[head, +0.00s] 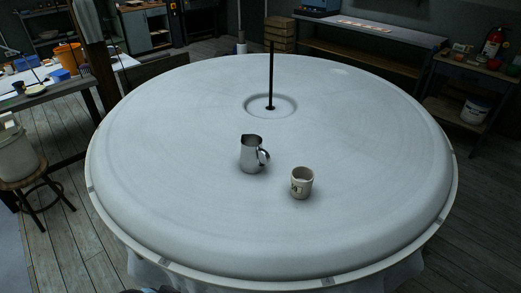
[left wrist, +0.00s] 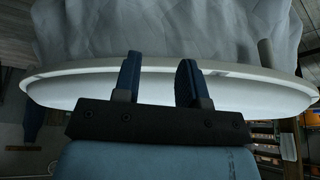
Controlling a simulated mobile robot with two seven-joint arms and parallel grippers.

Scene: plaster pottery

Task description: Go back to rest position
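A metal pitcher (head: 252,155) stands upright on the round white table (head: 180,180), a little below its middle, with its handle to the right. A small cream cup (head: 302,184) with a dark mark stands upright to the right and nearer, apart from the pitcher. My left gripper (left wrist: 160,75) shows in the left wrist view with its two fingers apart and nothing between them. Behind the fingers is the table's rim (left wrist: 240,72) with pale cloth. Neither gripper shows in the head view.
A thin black pole (head: 271,75) rises from a round recess behind the pitcher. A side table (head: 50,95) and a stool (head: 35,185) with a pot stand at the left. Most of the round tabletop is clear.

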